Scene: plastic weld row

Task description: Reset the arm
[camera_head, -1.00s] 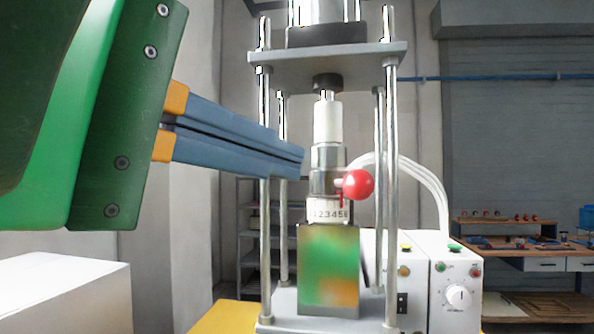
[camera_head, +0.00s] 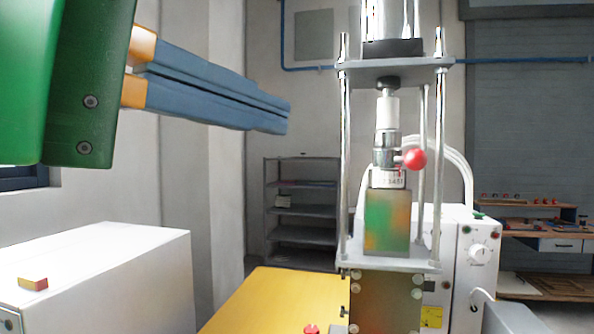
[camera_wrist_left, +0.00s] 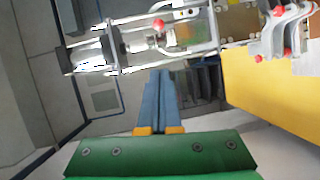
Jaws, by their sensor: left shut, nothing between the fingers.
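My left gripper (camera_head: 287,115) has a green body and blue fingers with orange bases. It comes in from the upper left of the head view. Its fingers lie together, shut with nothing between them, in the air left of the welding press (camera_head: 397,69) and apart from it. The left wrist view also shows the shut fingers (camera_wrist_left: 162,72), with the press (camera_wrist_left: 140,42) beyond them, turned on its side. The press has steel posts, a numbered dial and a red ball knob (camera_head: 415,160). My right gripper is not in view.
A white control box (camera_head: 463,250) with a dial stands behind the press on the right. A yellow surface (camera_head: 270,295) lies left of the press. A white box (camera_head: 110,265) is at lower left. Grey shelves (camera_head: 301,212) stand at the back. A workbench (camera_head: 540,230) is at far right.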

